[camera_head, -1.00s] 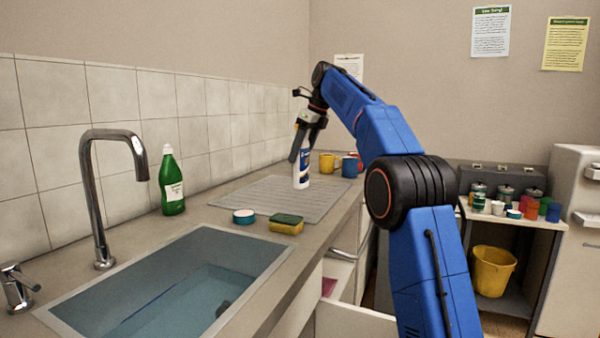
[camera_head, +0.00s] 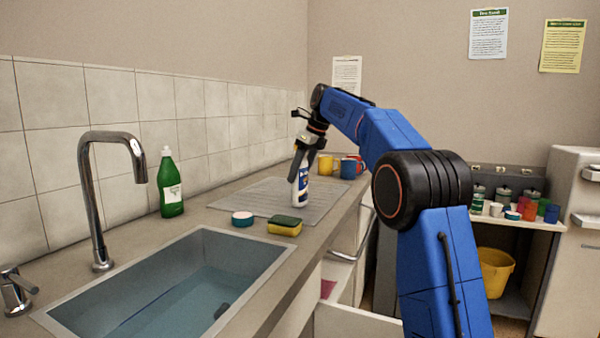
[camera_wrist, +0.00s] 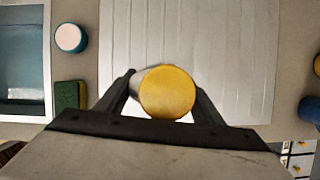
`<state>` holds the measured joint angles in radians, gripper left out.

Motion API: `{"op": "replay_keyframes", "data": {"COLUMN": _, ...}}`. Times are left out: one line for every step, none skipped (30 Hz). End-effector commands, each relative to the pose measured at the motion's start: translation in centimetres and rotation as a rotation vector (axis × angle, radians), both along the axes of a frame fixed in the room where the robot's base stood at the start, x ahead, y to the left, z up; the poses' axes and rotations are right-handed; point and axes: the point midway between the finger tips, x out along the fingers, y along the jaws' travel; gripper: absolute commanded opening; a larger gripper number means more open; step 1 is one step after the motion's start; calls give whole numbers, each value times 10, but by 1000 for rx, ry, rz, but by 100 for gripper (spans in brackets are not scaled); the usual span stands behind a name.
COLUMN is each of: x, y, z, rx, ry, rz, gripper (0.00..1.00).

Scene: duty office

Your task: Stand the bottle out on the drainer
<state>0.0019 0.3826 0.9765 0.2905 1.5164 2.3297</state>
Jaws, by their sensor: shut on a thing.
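A white bottle with a dark blue label (camera_head: 301,185) is upright over the grey ridged drainer (camera_head: 245,197), towards its front right side. Its base looks at or very near the drainer surface; I cannot tell for sure that it touches. My gripper (camera_head: 301,160) points down and is shut on the bottle's upper part. In the wrist view the bottle's round yellow cap (camera_wrist: 167,93) sits between the two dark fingers (camera_wrist: 160,100), with the drainer (camera_wrist: 205,40) below it. The green bottle (camera_head: 170,185) stands apart, behind the sink.
A sponge (camera_head: 285,226) and a small round blue-and-white tub (camera_head: 242,219) lie between the drainer and the sink (camera_head: 190,280). Yellow (camera_head: 325,165) and blue (camera_head: 348,168) mugs stand beyond the drainer. An open drawer (camera_head: 355,322) juts out below the counter.

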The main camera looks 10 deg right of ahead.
Motion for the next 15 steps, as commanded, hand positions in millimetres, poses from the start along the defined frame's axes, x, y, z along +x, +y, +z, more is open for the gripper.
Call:
{"op": "replay_keyframes", "data": {"x": 0, "y": 0, "z": 1, "rx": 0, "ry": -1, "rz": 0, "gripper": 15}}
{"op": "replay_keyframes", "data": {"x": 0, "y": 0, "z": 0, "rx": 0, "ry": -1, "rz": 0, "gripper": 15}}
{"op": "replay_keyframes", "data": {"x": 0, "y": 0, "z": -1, "rx": 0, "ry": -1, "rz": 0, "gripper": 15}}
{"op": "replay_keyframes", "data": {"x": 0, "y": 0, "z": -2, "rx": 0, "ry": -1, "rz": 0, "gripper": 15}}
{"op": "replay_keyframes", "data": {"x": 0, "y": 0, "z": -3, "rx": 0, "ry": 0, "rz": 0, "gripper": 68}}
{"op": "replay_keyframes", "data": {"x": 0, "y": 0, "z": -2, "rx": 0, "ry": 0, "rz": 0, "gripper": 78}}
{"op": "replay_keyframes", "data": {"x": 0, "y": 0, "z": -2, "rx": 0, "ry": 0, "rz": 0, "gripper": 80}}
{"op": "replay_keyframes", "data": {"x": 0, "y": 0, "z": -2, "rx": 0, "ry": 0, "rz": 0, "gripper": 80}}
{"op": "replay_keyframes", "data": {"x": 0, "y": 0, "z": -2, "rx": 0, "ry": 0, "rz": 0, "gripper": 80}}
{"op": "replay_keyframes", "data": {"x": 0, "y": 0, "z": -2, "rx": 0, "ry": 0, "rz": 0, "gripper": 80}}
{"op": "replay_keyframes", "data": {"x": 0, "y": 0, "z": -2, "rx": 0, "ry": 0, "rz": 0, "gripper": 80}}
{"op": "replay_keyframes", "data": {"x": 0, "y": 0, "z": -2, "rx": 0, "ry": 0, "rz": 0, "gripper": 80}}
{"op": "replay_keyframes", "data": {"x": 0, "y": 0, "z": -2, "rx": 0, "ry": 0, "rz": 0, "gripper": 80}}
{"op": "replay_keyframes", "data": {"x": 0, "y": 0, "z": -2, "rx": 0, "ry": 0, "rz": 0, "gripper": 80}}
{"op": "replay_keyframes", "data": {"x": 0, "y": 0, "z": -2, "rx": 0, "ry": 0, "rz": 0, "gripper": 80}}
